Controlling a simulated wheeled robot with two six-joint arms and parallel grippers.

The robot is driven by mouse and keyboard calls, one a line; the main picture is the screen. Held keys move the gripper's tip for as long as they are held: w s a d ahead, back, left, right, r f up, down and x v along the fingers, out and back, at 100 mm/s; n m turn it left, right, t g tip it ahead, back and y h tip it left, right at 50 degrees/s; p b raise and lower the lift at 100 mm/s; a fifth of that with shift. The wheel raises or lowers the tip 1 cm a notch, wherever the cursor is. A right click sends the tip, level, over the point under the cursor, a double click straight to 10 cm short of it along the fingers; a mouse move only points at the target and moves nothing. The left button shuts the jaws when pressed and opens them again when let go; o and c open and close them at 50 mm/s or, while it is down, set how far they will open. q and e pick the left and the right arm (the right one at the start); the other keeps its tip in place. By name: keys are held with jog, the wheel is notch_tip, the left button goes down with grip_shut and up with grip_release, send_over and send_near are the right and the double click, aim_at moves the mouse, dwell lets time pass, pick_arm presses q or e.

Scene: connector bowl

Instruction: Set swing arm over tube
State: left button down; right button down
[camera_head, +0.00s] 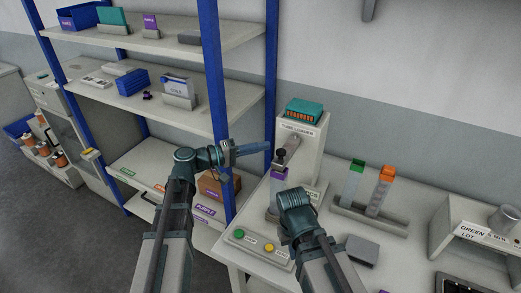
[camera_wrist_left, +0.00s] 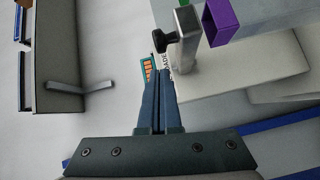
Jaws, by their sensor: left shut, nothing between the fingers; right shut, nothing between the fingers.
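The tube loader (camera_head: 305,135) stands at the back left of the bench. Its grey swing arm (camera_head: 292,146) ends in a black knob (camera_head: 281,155). A tube with a purple top (camera_head: 278,173) stands upright below the knob in the head view. In the left wrist view the swing arm (camera_wrist_left: 187,24) and knob (camera_wrist_left: 166,42) are beside the open purple tube top (camera_wrist_left: 222,20), which is uncovered. My left gripper (camera_head: 262,147) is shut and empty, left of the knob and apart from it. My right gripper (camera_head: 295,196) is low in front of the loader, its fingertips hidden.
A rack (camera_head: 368,222) with green-topped and orange-topped tubes stands right of the loader. A button panel (camera_head: 254,243) is in front. A blue-post shelf (camera_head: 215,75) is close to my left arm. A grey block (camera_head: 362,249) lies on the bench.

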pick_arm(q)
jog(key=s+v, duration=0.1)
jog(key=v, duration=0.9)
jog(key=shift+s, duration=0.35)
jog(key=shift+d+r, duration=0.15)
jog(key=shift+d, duration=0.05)
jog(key=s+d+f+m+g+y, duration=0.3)
jog(key=s+d+f+g+y, duration=0.4)
jog(key=d+f, duration=0.45)
jog(key=s+a+f+m+g+y, duration=0.1)
jog(key=s+a+f+m+y, duration=0.3)
jog(key=s+f+y, duration=0.4)
jog(key=shift+s+a+f+y, duration=0.2)
jog(key=shift+s+f+y, duration=0.15)
jog(key=shift+f+y, duration=0.6)
